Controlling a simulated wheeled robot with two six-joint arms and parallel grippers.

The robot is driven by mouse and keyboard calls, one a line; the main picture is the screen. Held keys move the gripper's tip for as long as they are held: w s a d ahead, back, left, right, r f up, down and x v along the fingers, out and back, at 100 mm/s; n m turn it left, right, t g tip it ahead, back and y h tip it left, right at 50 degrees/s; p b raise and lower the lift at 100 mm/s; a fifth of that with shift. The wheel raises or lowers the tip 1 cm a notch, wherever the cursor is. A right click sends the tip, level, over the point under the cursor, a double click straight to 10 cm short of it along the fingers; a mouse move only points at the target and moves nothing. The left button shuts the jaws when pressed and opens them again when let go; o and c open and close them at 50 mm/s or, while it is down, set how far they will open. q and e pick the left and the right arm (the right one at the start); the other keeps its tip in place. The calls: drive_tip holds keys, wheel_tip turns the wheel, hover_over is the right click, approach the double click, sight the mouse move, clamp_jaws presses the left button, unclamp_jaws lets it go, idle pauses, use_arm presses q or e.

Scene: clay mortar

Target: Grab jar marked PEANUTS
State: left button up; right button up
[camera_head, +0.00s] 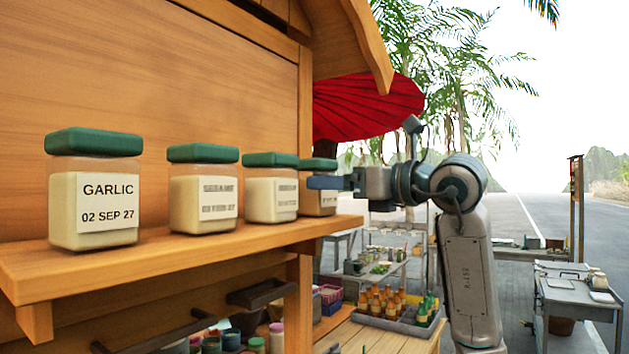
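Several glass jars with green lids stand in a row on a wooden shelf. The nearest jar (95,190) is labelled GARLIC, 02 SEP 27. The second jar (203,190) and third jar (272,188) hold pale contents; their labels are blurred. The fourth jar (318,202), at the far right end, has browner contents and a small label I cannot read for certain. My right gripper (324,182) is at this fourth jar, its blue finger across the jar's upper part. I cannot tell whether it touches the jar or is closed. My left gripper is out of view.
The wooden shelf (150,258) ends just right of the fourth jar, by a wooden post (304,100). Below are a crate of bottles (395,318) and several small pots. A red umbrella (365,105) stands behind. A metal table (575,290) is at right.

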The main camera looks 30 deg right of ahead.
drive_tip(key=p+x, duration=0.2)
drive_tip(key=x, duration=0.1)
drive_tip(key=p+x, duration=0.1)
drive_tip(key=shift+w+r, duration=0.2)
drive_tip(key=shift+r, duration=0.05)
drive_tip(key=shift+w+a+f, duration=0.1)
drive_tip(key=shift+w, duration=0.2)
drive_tip(key=shift+w+a+f, duration=0.1)
drive_tip(key=shift+w, duration=0.15)
drive_tip(key=c, duration=1.2)
